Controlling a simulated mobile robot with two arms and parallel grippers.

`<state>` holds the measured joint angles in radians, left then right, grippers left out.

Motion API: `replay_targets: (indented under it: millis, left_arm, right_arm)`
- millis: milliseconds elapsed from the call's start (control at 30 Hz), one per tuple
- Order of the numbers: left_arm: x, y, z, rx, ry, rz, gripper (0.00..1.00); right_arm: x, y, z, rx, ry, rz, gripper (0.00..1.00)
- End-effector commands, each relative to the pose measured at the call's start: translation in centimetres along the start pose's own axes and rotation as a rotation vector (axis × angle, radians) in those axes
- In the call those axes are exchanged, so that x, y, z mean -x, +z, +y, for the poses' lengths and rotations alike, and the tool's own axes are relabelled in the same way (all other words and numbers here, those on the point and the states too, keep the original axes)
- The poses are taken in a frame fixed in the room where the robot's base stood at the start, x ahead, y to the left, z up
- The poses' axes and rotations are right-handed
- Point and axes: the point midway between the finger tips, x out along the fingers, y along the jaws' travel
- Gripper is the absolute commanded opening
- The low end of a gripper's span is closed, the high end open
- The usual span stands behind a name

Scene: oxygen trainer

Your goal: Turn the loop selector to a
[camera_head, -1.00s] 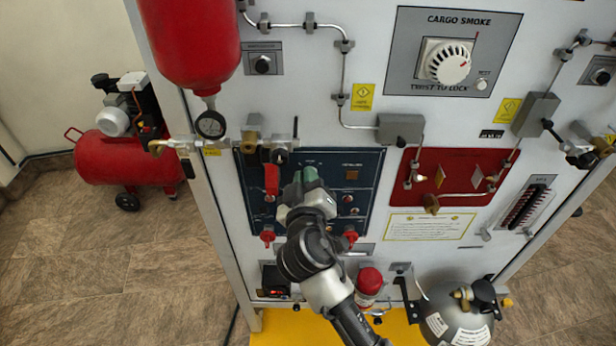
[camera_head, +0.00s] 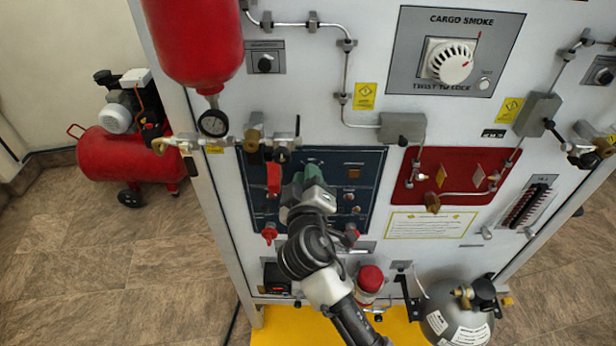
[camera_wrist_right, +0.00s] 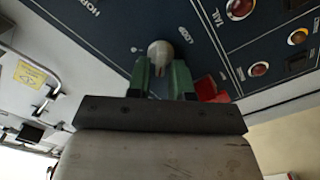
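The loop selector (camera_wrist_right: 160,52) is a round pale knob on the dark blue panel (camera_wrist_right: 110,30), beside the printed word LOOP. My right gripper (camera_wrist_right: 160,72) has green fingers that stand apart, one on each side of the knob, with a gap between them. I cannot tell whether they touch it. In the head view the right gripper (camera_head: 305,180) is at the upper middle of the blue panel (camera_head: 368,165), and its fingers and wrist hide most of the knob. Which mark the knob points to cannot be read. My left gripper is not in view.
A red lever (camera_head: 273,180) hangs left of the gripper. Red knobs (camera_head: 269,234) sit at the panel's lower edge. A red panel (camera_head: 460,175) is to the right. A red cylinder (camera_head: 195,45) and gauge (camera_head: 213,123) are above left. A dark grey tank (camera_head: 455,322) stands lower right.

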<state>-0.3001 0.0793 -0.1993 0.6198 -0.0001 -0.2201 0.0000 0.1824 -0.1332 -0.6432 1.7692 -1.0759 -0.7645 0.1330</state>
Motion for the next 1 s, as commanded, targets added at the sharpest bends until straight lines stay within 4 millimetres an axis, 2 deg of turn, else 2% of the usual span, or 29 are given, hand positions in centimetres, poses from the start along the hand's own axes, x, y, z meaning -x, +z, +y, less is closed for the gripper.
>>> replay_targets:
  millis: [33, 100, 333, 467, 800, 1000]
  left_arm:
    - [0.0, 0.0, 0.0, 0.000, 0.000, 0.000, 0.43]
    - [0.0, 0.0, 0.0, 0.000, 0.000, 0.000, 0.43]
    - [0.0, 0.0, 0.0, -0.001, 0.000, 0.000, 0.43]
    - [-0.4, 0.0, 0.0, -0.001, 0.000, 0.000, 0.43]
    - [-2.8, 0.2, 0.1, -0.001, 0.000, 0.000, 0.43]
    - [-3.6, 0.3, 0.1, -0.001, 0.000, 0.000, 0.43]
  right_arm:
    - [0.0, 0.0, 0.0, 0.000, 0.000, 0.000, 0.28]
    - [0.0, 0.0, 0.0, 0.000, 0.000, 0.000, 0.36]
    - [0.0, 0.0, 0.0, -0.001, 0.000, 0.000, 0.36]
    - [0.9, 0.1, -0.2, -0.002, -0.001, 0.001, 0.36]
    - [7.3, 0.3, -0.4, -0.005, -0.002, 0.000, 0.36]
    - [10.1, 0.2, -0.2, -0.003, -0.001, -0.001, 0.36]
